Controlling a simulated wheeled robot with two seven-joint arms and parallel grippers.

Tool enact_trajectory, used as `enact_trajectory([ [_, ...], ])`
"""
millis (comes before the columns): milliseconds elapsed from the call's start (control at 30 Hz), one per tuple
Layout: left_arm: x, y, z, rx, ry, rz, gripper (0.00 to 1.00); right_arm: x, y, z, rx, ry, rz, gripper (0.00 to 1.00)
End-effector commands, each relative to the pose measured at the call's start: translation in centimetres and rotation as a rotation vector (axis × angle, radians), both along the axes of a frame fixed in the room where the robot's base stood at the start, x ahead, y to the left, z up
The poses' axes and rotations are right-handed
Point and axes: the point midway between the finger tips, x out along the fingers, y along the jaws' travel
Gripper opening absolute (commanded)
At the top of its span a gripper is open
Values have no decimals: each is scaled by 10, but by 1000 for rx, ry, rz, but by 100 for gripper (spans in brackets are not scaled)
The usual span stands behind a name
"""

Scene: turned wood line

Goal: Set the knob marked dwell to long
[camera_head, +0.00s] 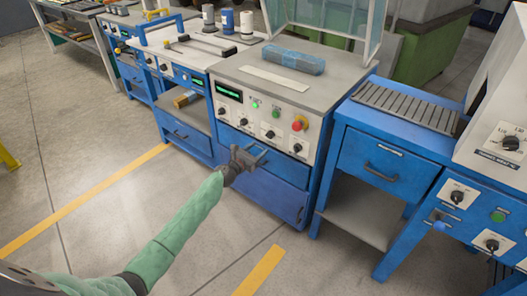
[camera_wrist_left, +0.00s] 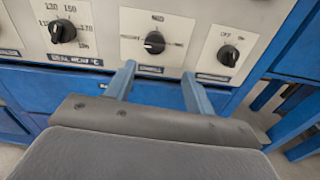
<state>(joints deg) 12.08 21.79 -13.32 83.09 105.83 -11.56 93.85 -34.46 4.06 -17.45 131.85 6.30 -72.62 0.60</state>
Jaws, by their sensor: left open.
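The blue machine's pale panel carries a row of black knobs, and the small plates under them are mostly too small to read. In the left wrist view a seal-heat knob (camera_wrist_left: 62,31) is at left, a middle knob (camera_wrist_left: 154,42) with small marks around it is ahead, and a knob with an OFF mark (camera_wrist_left: 228,55) is at right. I cannot read which one is marked dwell. The middle knob's light pointer line seems to lie towards the left. My left gripper (camera_head: 250,155) is open and empty, below and in front of the panel; its two blue fingers (camera_wrist_left: 159,72) are apart from the knobs.
A red button (camera_head: 299,123) and a green button (camera_head: 275,114) sit above the knobs, near a display (camera_head: 229,91). A blue drawer (camera_head: 276,194) is below. Another blue bench (camera_head: 385,145) with more knobs stands at right. The floor in front is open.

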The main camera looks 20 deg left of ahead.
Motion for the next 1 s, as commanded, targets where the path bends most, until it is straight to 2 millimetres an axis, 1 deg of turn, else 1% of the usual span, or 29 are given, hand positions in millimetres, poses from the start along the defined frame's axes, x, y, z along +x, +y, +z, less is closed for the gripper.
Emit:
enact_trajectory([
  [67,8,6,6,-51,4,15,54,0,1,3,5,-6,1,36],
  [167,13,7,10,-75,7,22,54,0,1,4,7,-8,1,36],
  [267,20,5,9,-76,8,22,54,0,2,4,7,-8,1,36],
  [600,63,-11,9,-73,7,22,54,2,3,-7,8,-14,-2,36],
  [700,72,-14,9,-73,8,22,54,2,3,-10,9,-17,-3,36],
  [833,80,-17,9,-72,7,21,54,2,3,-12,10,-19,-4,36],
  [1000,83,-19,9,-72,8,21,54,3,4,-13,10,-20,-4,36],
])
